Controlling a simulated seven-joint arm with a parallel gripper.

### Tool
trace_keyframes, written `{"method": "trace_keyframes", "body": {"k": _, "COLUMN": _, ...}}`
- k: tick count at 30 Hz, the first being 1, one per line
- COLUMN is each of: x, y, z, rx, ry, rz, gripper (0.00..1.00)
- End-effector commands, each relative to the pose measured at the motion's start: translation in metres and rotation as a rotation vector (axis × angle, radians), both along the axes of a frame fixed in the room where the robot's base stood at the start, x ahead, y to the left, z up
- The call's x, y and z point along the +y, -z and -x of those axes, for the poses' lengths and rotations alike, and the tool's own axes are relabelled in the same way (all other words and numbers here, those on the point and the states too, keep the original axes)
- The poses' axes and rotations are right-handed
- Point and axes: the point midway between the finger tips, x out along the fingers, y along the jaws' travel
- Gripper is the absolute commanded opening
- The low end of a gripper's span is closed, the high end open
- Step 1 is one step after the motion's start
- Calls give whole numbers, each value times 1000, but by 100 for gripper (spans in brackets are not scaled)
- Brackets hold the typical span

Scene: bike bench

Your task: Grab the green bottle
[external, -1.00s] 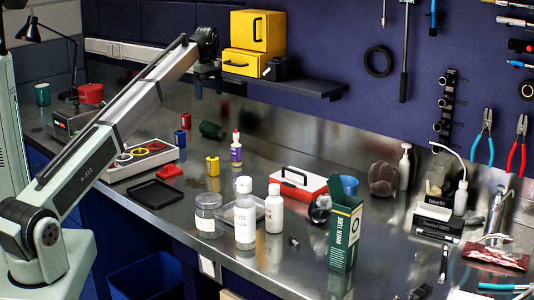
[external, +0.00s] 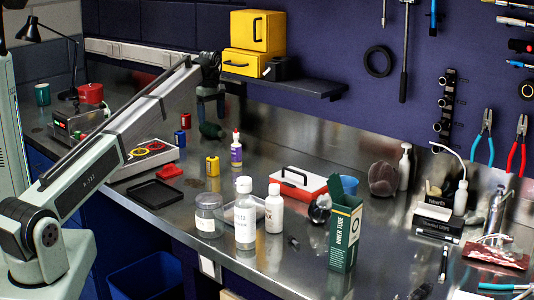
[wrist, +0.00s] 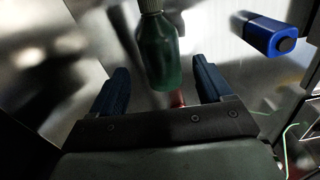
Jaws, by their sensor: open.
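In the wrist view, the green bottle (wrist: 158,55) has a pale cap at the top edge of the picture. My gripper (external: 211,107) hangs just above the bottle, pointing down. In the wrist view, the blue fingers of my gripper (wrist: 163,72) are spread apart. The bottle's lower body shows in the space between them, and no grip on it is visible. From these views I cannot tell the exact height gap.
A blue object with a dark round end (wrist: 270,35) is right of the bottle in the wrist view. A purple bottle (external: 236,150) and a yellow can (external: 212,166) stand to the right and front. The dark shelf (external: 290,83) juts out above right.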

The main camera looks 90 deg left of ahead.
Motion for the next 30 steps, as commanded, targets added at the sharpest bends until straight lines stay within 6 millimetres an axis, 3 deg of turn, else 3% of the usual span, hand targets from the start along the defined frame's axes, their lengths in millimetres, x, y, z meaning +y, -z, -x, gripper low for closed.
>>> {"method": "trace_keyframes", "body": {"k": 12, "x": -2, "y": 46, "z": 0, "rx": 0, "ry": 0, "rz": 0, "gripper": 79}}
{"method": "trace_keyframes", "body": {"k": 20, "x": -2, "y": 49, "z": 0, "rx": -1, "ry": 0, "rz": -1, "gripper": 79}}
{"method": "trace_keyframes", "body": {"k": 30, "x": -2, "y": 49, "z": 0, "rx": -1, "ry": 0, "rz": -1, "gripper": 47}}
